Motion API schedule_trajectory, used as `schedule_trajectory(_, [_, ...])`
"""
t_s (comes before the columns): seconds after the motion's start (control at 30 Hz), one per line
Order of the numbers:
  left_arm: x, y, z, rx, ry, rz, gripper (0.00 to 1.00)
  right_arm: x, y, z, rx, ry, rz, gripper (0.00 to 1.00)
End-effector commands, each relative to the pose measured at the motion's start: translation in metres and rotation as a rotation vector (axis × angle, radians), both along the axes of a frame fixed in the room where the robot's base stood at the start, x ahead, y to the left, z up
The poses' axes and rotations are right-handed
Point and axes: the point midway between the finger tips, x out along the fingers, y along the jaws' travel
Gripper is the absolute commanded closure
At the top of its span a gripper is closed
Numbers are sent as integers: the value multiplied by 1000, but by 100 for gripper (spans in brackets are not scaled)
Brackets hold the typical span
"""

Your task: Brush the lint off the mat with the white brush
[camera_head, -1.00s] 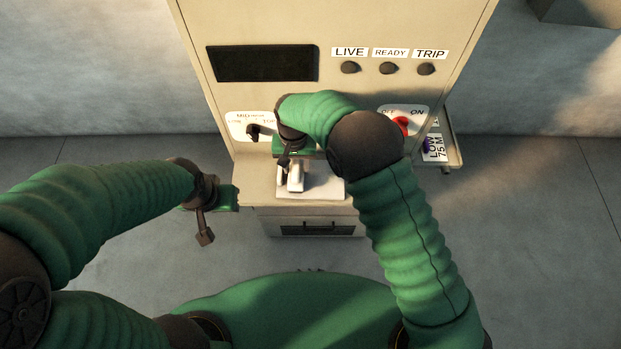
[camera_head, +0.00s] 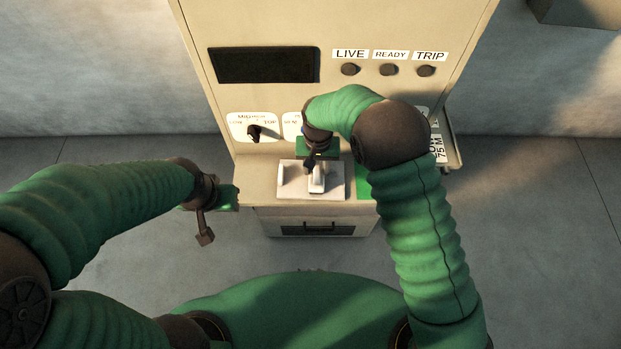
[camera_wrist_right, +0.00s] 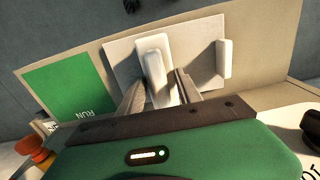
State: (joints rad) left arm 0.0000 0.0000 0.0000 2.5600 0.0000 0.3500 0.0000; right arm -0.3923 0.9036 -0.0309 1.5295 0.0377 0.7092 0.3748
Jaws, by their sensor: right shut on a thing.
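My right gripper (camera_head: 314,167) is shut on a white handled piece (camera_wrist_right: 155,72) with a wider end, which stands on a pale square plate (camera_wrist_right: 122,60). In the head view the piece (camera_head: 318,183) is near the plate's middle. I cannot make out bristles on it. A white upright block (camera_wrist_right: 224,58) stands at the plate's other side, apart from the piece; it is at the left in the head view. No lint or clear mat shows. My left gripper (camera_head: 222,206) hangs away to the left of the ledge; its jaw gap is not clear.
A tall beige cabinet (camera_head: 350,20) rises behind the ledge (camera_head: 255,190), with a dark screen (camera_head: 265,65) and LIVE, READY and TRIP lamps (camera_head: 388,70). A dark knob (camera_head: 254,133) is at left. A green RUN patch (camera_wrist_right: 70,90) lies beside the plate.

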Motion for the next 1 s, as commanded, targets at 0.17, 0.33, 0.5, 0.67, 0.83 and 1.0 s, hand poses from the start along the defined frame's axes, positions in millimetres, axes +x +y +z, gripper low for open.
schedule_trajectory(0.17, [0, 0, 1, 0, 0, 0, 64, 0, -6, 0, -1, 1, -1, 100])
schedule_trajectory(0.33, [0, 0, 2, 0, 0, 0, 64, -1, -19, 1, 0, 0, -2, 100])
schedule_trajectory(0.5, [0, 0, 3, 0, 0, 0, 64, -1, -29, 1, 0, 0, -2, 100])
schedule_trajectory(0.67, [0, 0, 2, 0, 0, 0, 64, -2, -34, 0, 0, 0, -1, 100])
schedule_trajectory(0.83, [0, 0, 2, 0, 0, 0, 64, -1, -48, -1, 0, -1, -3, 100])
schedule_trajectory(1.0, [0, 0, 2, 0, 0, 0, 64, -2, -59, -3, -1, 1, -1, 100])
